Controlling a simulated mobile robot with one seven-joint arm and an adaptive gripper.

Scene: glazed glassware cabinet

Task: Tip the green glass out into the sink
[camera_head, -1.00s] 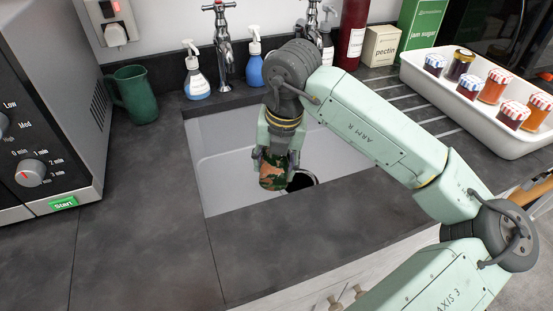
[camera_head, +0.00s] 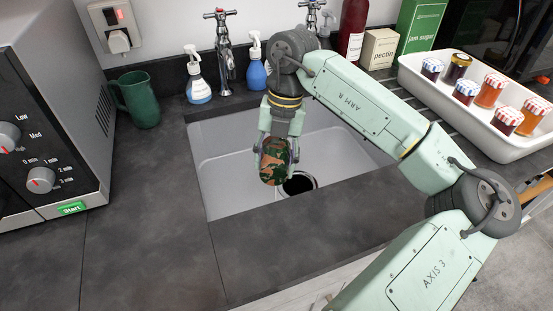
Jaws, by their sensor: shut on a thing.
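My gripper (camera_head: 276,146) is over the sink (camera_head: 225,182), pointing down. It is shut on a rounded, glass-sized thing with green and orange-brown patches (camera_head: 274,162). I cannot tell whether this is the green glass; its mouth is not clearly seen, nor is any liquid. It hangs above the sink basin, just behind and left of the dark round drain (camera_head: 299,184). A plain dark green mug with a handle (camera_head: 137,99) stands upright on the counter left of the sink, apart from my gripper.
Taps (camera_head: 225,55) and spray bottles (camera_head: 197,82) line the back of the sink. A white tray of jars (camera_head: 425,92) stands at the right. A microwave (camera_head: 50,110) fills the left. The dark counter (camera_head: 150,220) in front of it is clear.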

